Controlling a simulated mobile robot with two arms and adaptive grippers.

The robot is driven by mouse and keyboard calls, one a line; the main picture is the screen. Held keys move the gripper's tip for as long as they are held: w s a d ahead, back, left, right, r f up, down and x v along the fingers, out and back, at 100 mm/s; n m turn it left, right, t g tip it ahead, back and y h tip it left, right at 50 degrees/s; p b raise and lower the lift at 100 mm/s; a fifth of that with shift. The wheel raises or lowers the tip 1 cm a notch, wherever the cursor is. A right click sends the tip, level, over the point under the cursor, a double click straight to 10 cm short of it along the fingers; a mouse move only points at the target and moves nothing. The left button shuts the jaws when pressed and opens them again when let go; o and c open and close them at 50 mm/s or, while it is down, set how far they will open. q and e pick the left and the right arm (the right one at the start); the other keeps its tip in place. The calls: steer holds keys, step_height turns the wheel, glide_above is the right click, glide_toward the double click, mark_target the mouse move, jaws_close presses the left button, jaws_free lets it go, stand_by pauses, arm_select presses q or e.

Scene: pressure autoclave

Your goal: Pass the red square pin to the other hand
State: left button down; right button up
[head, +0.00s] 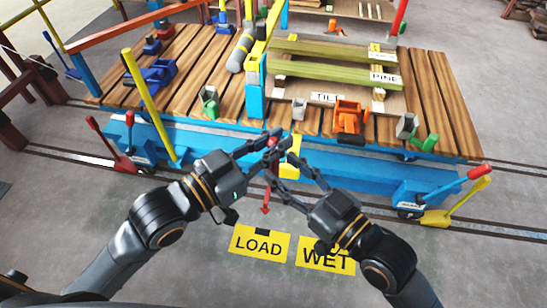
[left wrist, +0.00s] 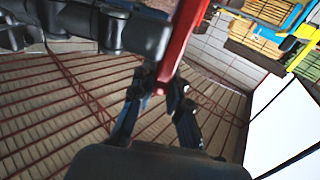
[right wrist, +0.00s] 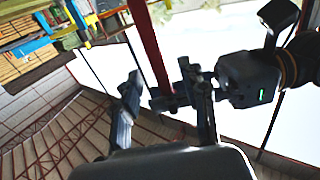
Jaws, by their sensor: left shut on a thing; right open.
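The red square pin (head: 266,197) is a slim red bar, partly hidden among the fingers in the head view. My left gripper (head: 275,143) is shut on it. In the left wrist view the pin (left wrist: 181,42) rises from between the fingertips (left wrist: 160,88). My right gripper (head: 281,171) is open, its fingers pointing toward the left gripper. In the right wrist view the pin (right wrist: 150,45) runs down between the spread right fingers (right wrist: 158,88), close to the right-hand finger. I cannot tell whether that finger touches it.
A wooden-decked cart (head: 190,72) with a blue frame stands just beyond my grippers. It bears planks, an orange clamp (head: 348,117) and green blocks. Yellow LOAD (head: 259,244) and WET (head: 326,256) signs mark the floor below. Levers stand at both cart ends.

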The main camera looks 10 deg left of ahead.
mark_target(277, 164)
steer(key=shift+x, duration=2.25)
jaws_close()
arm_select(q)
steer(key=c, duration=1.2)
jaws_free()
